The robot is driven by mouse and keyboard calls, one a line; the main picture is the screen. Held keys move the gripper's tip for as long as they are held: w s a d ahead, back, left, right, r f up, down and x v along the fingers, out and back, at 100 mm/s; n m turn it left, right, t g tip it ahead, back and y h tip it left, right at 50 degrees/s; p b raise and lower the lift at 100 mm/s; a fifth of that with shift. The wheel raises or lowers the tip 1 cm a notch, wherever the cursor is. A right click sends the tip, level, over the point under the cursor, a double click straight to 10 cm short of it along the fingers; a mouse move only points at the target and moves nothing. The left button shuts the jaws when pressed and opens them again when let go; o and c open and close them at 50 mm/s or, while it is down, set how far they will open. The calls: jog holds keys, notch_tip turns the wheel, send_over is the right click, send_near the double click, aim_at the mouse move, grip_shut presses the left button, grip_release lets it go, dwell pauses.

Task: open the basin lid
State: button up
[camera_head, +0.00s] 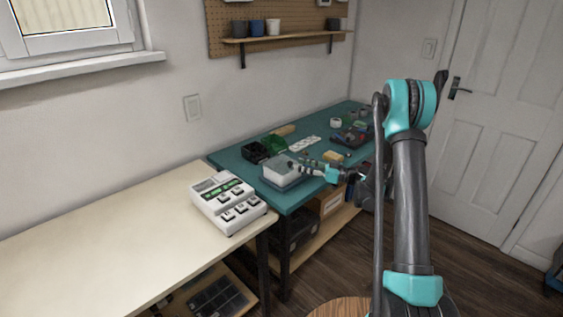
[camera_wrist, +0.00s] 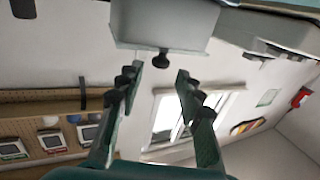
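The basin (camera_head: 282,173) is a pale, box-shaped container on the near left part of the teal bench. In the wrist view its pale body (camera_wrist: 165,22) is at the top, with a dark round knob (camera_wrist: 162,60) on the lid (camera_wrist: 135,45). The lid appears to be on the basin. My gripper (camera_wrist: 159,72) is open, with one finger on each side of the knob and a gap to each. The knob is at about the level of the fingertips.
A green and black item (camera_head: 262,149) stands behind the basin. A yellow block (camera_head: 333,156), a white strip (camera_head: 304,144) and small parts lie farther along the teal bench (camera_head: 232,157). A white device with buttons (camera_head: 228,202) is on the pale table (camera_head: 110,227).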

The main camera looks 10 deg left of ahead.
aim_at(281, 165)
jog(key=x, duration=0.9)
jog(key=shift+w+a, duration=0.1)
jog(key=shift+a, duration=0.15)
grip_shut()
